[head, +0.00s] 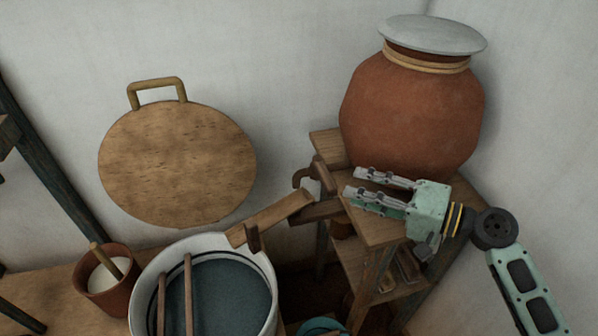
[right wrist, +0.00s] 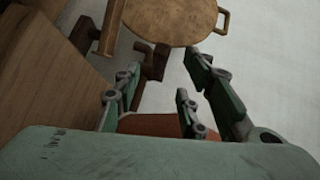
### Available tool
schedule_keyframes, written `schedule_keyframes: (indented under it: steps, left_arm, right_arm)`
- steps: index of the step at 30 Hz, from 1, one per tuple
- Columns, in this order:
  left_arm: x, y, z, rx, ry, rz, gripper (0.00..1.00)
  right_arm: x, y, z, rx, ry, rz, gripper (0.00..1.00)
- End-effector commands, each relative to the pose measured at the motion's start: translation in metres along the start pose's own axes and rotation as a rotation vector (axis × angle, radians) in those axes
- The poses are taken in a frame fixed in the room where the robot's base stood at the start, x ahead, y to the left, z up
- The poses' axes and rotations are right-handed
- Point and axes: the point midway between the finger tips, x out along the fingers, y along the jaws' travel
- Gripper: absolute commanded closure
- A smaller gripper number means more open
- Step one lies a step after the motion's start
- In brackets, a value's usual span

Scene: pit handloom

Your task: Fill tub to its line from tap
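The white tub (head: 272,268) stands at the bottom of the head view, holding dark blue-grey liquid below its rim. A dark line runs around its inner wall, above the liquid. Two wooden sticks lie across it. A wooden spout (head: 275,217) slopes from the stand to the tub's rim; no stream shows. The wooden tap (head: 318,180) sits beside the big clay pot (head: 410,115); it also shows in the right wrist view (right wrist: 155,62). My right gripper (head: 357,183) is open and empty, its fingers pointing left at the tap, apart from it. My left gripper is out of view.
The wooden stand (head: 385,228) carries the lidded pot and has a lower shelf. A round wooden board (head: 178,165) leans on the wall. A clay cup (head: 110,290) with white contents and a stick stands left of the tub. The wall is close at right.

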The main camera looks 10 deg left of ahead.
Motion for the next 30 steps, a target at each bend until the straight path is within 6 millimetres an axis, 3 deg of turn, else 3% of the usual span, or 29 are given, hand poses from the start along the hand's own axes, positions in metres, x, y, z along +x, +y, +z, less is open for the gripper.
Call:
schedule_keyframes:
  steps: [5, 15, 21, 30]
  left_arm:
    - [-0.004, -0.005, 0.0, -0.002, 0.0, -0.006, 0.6]
    - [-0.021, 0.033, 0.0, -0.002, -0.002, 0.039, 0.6]
    - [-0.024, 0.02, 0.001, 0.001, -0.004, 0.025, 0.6]
    - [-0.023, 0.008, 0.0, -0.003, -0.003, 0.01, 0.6]
  right_arm:
    - [0.008, -0.001, -0.001, 0.0, 0.001, 0.001, 0.62]
    - [0.061, -0.002, -0.001, 0.0, 0.001, 0.0, 0.62]
    - [0.076, 0.0, 0.0, -0.001, 0.0, 0.002, 0.62]
    - [0.078, 0.001, 0.0, -0.002, 0.001, 0.003, 0.65]
